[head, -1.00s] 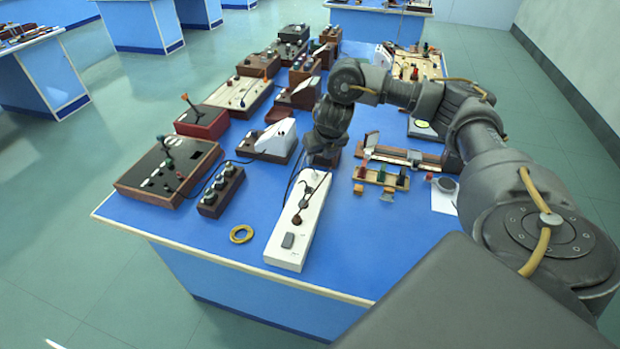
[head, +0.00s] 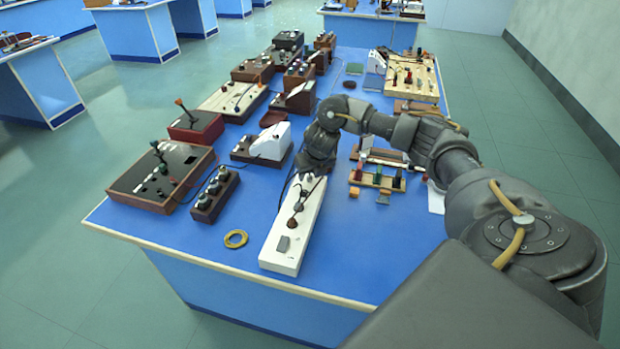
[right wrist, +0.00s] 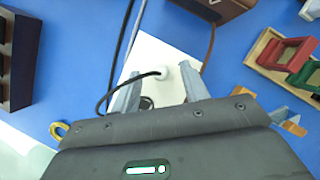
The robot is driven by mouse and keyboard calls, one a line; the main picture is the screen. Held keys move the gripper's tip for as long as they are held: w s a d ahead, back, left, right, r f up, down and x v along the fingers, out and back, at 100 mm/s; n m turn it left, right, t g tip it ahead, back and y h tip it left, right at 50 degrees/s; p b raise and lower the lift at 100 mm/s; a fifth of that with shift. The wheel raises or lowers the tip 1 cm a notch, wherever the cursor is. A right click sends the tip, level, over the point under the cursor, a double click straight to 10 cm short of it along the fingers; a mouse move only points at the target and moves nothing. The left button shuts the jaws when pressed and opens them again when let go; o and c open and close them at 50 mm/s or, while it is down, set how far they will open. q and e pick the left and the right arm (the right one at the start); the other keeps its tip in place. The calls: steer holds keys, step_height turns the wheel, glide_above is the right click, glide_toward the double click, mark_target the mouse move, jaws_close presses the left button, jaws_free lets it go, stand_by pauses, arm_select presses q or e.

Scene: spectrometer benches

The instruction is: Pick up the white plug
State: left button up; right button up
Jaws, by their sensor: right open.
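The white power strip (head: 292,238) lies on the blue bench near its front edge, with dark plugs and a grey switch on it. It also shows in the right wrist view (right wrist: 150,52). The small white plug (right wrist: 163,74), with a black cable curving from it, sits on the strip between the fingers of my right gripper (right wrist: 157,80). In the head view my right gripper (head: 310,172) points down over the strip's far end and hides most of that end. Its fingers are apart, and I see no grip on the plug. My left gripper is not in view.
A brown socket box (head: 215,194) and a yellow ring (head: 236,239) lie left of the strip. A wooden rack with red and green blocks (head: 378,180) stands to the right. A white-topped instrument (head: 268,143) stands behind.

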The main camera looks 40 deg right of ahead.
steer(key=shift+w+d+f, duration=0.1)
steer(key=shift+w+f, duration=0.05)
steer(key=shift+f, duration=0.35)
steer(key=shift+r, duration=0.1)
jaws_close()
